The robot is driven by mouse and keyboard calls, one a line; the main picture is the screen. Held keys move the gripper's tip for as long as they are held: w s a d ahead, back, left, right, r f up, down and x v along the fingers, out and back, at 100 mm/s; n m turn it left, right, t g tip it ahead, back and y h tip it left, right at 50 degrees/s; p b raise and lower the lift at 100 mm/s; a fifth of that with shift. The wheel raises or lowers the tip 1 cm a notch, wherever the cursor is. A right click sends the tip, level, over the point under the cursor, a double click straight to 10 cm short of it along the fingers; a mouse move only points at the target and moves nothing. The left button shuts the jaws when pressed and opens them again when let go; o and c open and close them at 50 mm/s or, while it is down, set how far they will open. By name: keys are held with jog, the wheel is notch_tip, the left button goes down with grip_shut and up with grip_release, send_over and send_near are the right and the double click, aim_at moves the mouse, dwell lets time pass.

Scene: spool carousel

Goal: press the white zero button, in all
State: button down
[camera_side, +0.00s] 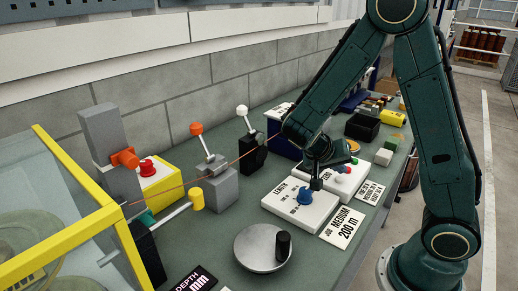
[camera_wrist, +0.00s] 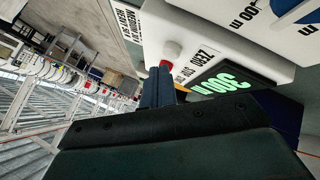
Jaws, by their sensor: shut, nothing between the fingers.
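The white zero button (camera_wrist: 173,50) is a round white cap on the white counter box in the wrist view. A label that seems to read ZERO is beside it. A small red button (camera_wrist: 166,64) shows right at my fingertips, between them and the white button in the picture. My gripper (camera_wrist: 159,72) is shut and empty, pointing towards the counter box. In the side view my gripper (camera_side: 317,184) is low, just behind the blue knob (camera_side: 305,195). The red button (camera_side: 341,169) is to its right there. I cannot tell whether the fingertips touch anything.
A lit green display (camera_wrist: 230,81) seems to show 300. The LENGTH box (camera_side: 285,203) carries the blue knob. A card (camera_side: 343,227) reads JOB MEDIUM 200 m. A round metal crank disc (camera_side: 255,255) is in front. Levers and a yellow box (camera_side: 160,183) stand left.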

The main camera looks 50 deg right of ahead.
jog(key=shift+f, duration=0.85)
dwell(1.1)
jog(key=shift+r, duration=0.95)
jog(key=shift+r, duration=0.1)
jog(key=shift+r, duration=2.4)
